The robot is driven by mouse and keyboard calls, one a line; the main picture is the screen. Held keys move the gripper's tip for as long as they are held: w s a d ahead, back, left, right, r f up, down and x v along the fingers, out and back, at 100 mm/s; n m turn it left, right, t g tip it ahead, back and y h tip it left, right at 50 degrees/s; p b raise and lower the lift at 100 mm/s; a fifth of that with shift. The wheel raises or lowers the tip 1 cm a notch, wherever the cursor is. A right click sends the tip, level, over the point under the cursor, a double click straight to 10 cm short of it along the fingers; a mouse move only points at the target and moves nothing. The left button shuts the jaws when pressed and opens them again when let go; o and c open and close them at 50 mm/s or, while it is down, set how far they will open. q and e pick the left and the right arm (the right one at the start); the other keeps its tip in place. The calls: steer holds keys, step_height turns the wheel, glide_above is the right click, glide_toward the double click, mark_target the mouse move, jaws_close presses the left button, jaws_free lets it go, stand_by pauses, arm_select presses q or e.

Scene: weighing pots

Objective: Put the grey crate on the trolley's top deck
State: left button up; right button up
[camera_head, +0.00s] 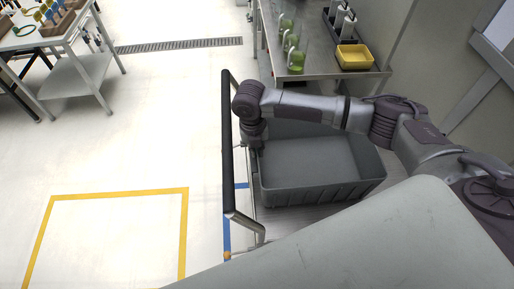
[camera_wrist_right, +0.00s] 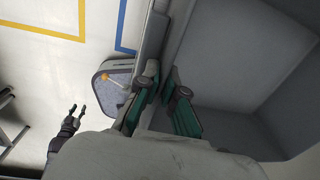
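The grey crate (camera_head: 310,165) is empty and sits over the trolley, its long side toward me. I cannot tell whether its base touches the trolley's top deck (camera_head: 300,217), which shows in front of it. The trolley's dark handle bar (camera_head: 228,150) stands left of the crate. My right gripper (camera_head: 253,140) is at the crate's left wall, its fingers mostly hidden by the wrist. In the right wrist view, its green-padded fingers (camera_wrist_right: 162,78) straddle the crate wall (camera_wrist_right: 240,50) and appear closed on it.
A steel bench (camera_head: 320,62) behind the trolley carries a yellow tray (camera_head: 354,57) and green jugs (camera_head: 294,58). A white table (camera_head: 70,45) stands at the far left. A yellow floor outline (camera_head: 120,193) encloses clear floor on the left.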

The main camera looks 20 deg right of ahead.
steer(key=o, duration=0.4)
steer(key=r, duration=0.4)
steer(key=r+b, duration=0.1)
steer(key=r, duration=0.3)
steer(key=a+r, duration=0.1)
steer(key=r, duration=0.3)
steer(key=shift+w+r, duration=0.1)
